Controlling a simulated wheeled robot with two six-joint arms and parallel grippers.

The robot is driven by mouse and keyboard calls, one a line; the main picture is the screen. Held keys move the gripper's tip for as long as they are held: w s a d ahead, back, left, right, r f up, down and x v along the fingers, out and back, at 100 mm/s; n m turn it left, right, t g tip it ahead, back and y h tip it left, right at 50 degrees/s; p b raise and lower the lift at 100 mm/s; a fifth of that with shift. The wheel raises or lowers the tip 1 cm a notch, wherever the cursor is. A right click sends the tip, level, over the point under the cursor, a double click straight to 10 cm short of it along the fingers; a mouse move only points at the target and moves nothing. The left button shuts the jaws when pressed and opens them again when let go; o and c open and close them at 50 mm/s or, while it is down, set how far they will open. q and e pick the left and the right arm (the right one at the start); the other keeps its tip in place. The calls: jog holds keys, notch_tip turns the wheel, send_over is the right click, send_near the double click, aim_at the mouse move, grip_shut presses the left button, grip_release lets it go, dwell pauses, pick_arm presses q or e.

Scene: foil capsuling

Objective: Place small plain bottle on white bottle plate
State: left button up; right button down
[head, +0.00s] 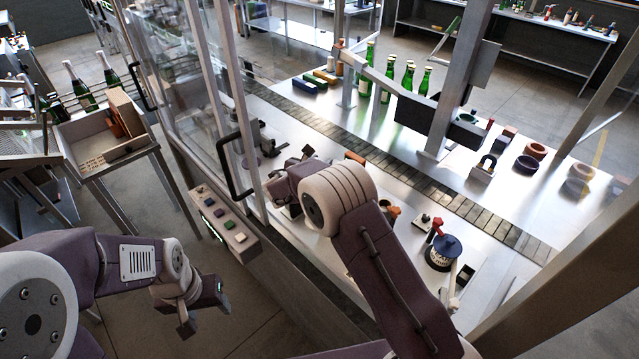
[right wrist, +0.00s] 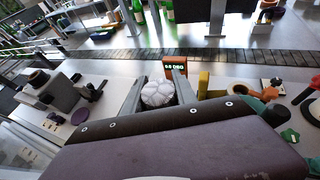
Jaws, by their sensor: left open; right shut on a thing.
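My right gripper (right wrist: 158,92) is shut on a white, round, lobed thing (right wrist: 158,94), which shows between its two fingers in the right wrist view. I cannot tell whether it is the small plain bottle; its lower part is hidden by my wrist. In the head view my right gripper (head: 294,168) is over the steel worktop, partly hidden by its own wrist. I cannot make out the white bottle plate for certain. My left gripper (head: 203,306) is open and empty, low at the left over the floor, off the worktop.
An orange display (right wrist: 175,66) stands just beyond my right gripper. A dark device (right wrist: 48,88) is to the left and a yellow block (right wrist: 204,84) to the right. A conveyor (head: 400,175) runs behind. A blue-topped jar (head: 443,252) stands at right. A button box (head: 224,224) is at the front edge.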

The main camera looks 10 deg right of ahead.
notch_tip(320, 180, down, 4)
jog(key=shift+f+p, duration=0.1)
jog(key=shift+p, duration=0.6)
jog(key=shift+f, duration=0.25)
jog(key=shift+w+f, duration=0.1)
jog(key=shift+f, duration=0.1)
jog(key=c, duration=1)
grip_release()
